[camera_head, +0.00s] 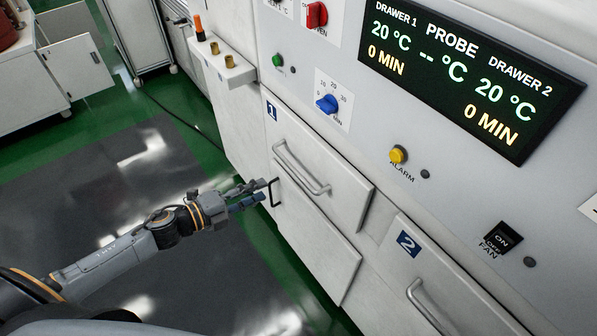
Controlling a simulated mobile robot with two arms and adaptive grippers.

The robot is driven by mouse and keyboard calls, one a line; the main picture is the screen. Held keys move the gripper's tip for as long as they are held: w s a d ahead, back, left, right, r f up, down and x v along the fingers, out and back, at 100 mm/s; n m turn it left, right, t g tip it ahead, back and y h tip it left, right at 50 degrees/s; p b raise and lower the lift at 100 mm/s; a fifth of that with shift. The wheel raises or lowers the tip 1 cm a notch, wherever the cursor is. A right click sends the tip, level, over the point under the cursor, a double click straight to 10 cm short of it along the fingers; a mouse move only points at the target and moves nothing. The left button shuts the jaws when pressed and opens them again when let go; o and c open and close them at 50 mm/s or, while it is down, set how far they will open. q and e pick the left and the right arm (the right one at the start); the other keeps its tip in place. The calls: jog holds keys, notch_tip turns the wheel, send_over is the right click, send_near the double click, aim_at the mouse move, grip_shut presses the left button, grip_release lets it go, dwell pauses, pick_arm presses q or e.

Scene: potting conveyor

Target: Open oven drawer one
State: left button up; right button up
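Drawer one (315,160) is the upper left front in the white oven, marked with a blue "1" label (271,110). My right gripper is out of view.
Drawer two, with its "2" label (409,243) and handle (424,305), is at the lower right. Above are a display (470,75), a blue knob (327,103) and a yellow alarm button (398,154). A small holder (225,66) juts out at upper left.

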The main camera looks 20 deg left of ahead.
aim_at(298, 173)
pick_arm(q)
jog(key=p+x, duration=0.2)
jog(key=x, duration=1.1)
jog(key=shift+w+r, duration=0.1)
jog(key=shift+w, duration=0.05)
jog(key=shift+d, duration=0.1)
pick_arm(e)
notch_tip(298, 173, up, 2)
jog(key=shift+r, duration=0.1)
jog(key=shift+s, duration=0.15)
pick_arm(q)
grip_shut()
